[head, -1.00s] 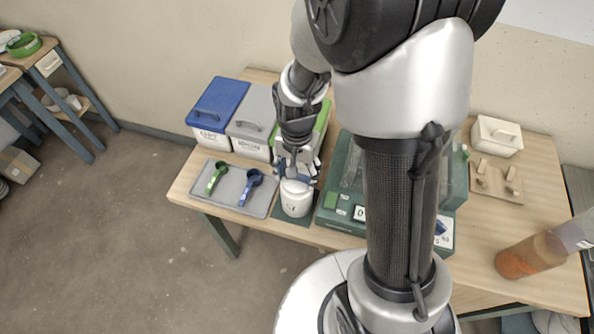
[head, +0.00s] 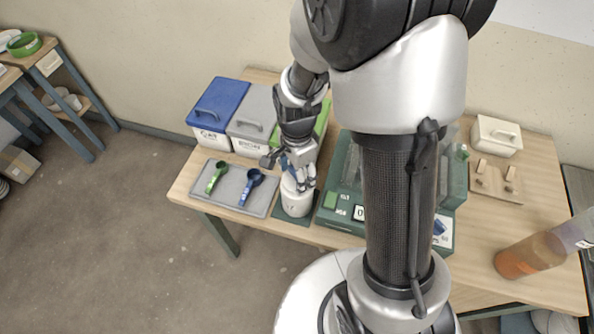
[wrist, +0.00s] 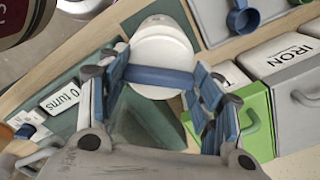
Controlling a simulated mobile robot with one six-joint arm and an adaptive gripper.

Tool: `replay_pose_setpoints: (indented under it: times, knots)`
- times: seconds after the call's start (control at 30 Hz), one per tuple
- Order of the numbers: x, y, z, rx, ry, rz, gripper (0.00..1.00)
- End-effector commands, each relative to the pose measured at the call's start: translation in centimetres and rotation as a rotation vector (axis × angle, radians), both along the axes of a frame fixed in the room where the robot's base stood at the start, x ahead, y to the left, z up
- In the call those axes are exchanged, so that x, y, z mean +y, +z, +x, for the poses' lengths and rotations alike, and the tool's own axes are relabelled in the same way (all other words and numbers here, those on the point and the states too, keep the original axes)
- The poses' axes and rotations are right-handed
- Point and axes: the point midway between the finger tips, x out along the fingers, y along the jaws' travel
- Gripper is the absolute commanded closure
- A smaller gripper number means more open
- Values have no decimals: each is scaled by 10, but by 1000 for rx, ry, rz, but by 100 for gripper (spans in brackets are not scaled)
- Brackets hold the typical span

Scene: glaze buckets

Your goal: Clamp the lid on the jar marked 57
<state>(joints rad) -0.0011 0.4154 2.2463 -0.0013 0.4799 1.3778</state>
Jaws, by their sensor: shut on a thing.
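The white jar (head: 297,205) stands on a dark green mat at the table's front edge, left of the green machine. Its mark is too small to read surely now. In the wrist view the jar's round white top (wrist: 162,48) is seen from above, with a blue bar (wrist: 160,77) across it. My gripper (head: 297,178) is over the jar's top, upper part hidden by its fingers. In the wrist view the blue fingers (wrist: 160,76) are shut on the lid, one at each end of the bar.
A grey tray (head: 228,203) with green and blue scoops lies left. Lidded bins (head: 217,110) stand behind. An orange-filled bottle (head: 530,255) is far right.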

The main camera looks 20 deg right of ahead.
Motion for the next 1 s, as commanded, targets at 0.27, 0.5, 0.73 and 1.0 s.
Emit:
replay_pose_setpoints:
  times: [0.27,0.5,0.73,1.0]
  knots:
    - [0,-2,-2,6,-9,1,36]
    - [0,-1,-1,3,-7,0,19]
    - [0,0,0,1,-6,1,18]
    - [0,13,1,-4,-6,1,18]
